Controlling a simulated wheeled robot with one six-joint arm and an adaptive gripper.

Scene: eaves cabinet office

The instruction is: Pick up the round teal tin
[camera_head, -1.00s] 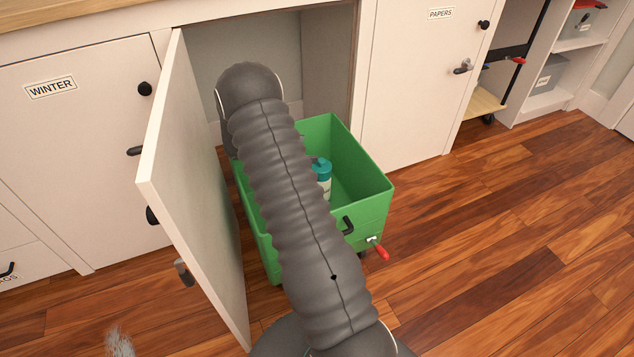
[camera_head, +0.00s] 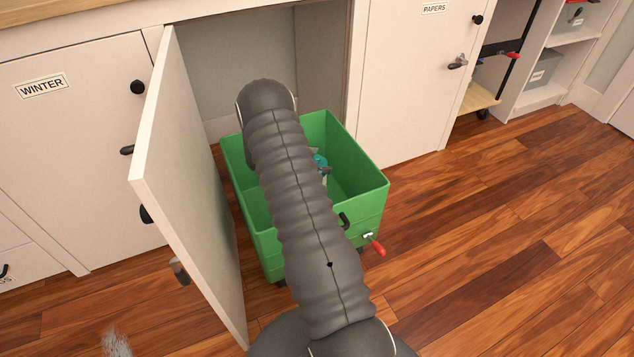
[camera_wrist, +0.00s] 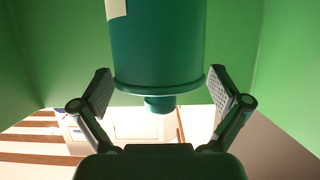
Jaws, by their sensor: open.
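The round teal tin (camera_wrist: 155,45) has a lid with a small knob and a pale label on its side. It stands inside the green bin (camera_head: 359,204). In the head view only a bit of the tin's teal top (camera_head: 320,162) shows beside my arm. My gripper (camera_wrist: 166,93) is open, with one finger on each side of the tin's lid end in the wrist view. Gaps show between both fingers and the tin. In the head view my arm hides most of the gripper and the bin's left inside.
The bin's walls stand close around my gripper. An open cabinet door (camera_head: 190,190) is just left of my arm. The bin has a black handle (camera_head: 343,220) and a red-handled clamp or latch (camera_head: 376,247) in front. The wooden floor to the right is clear.

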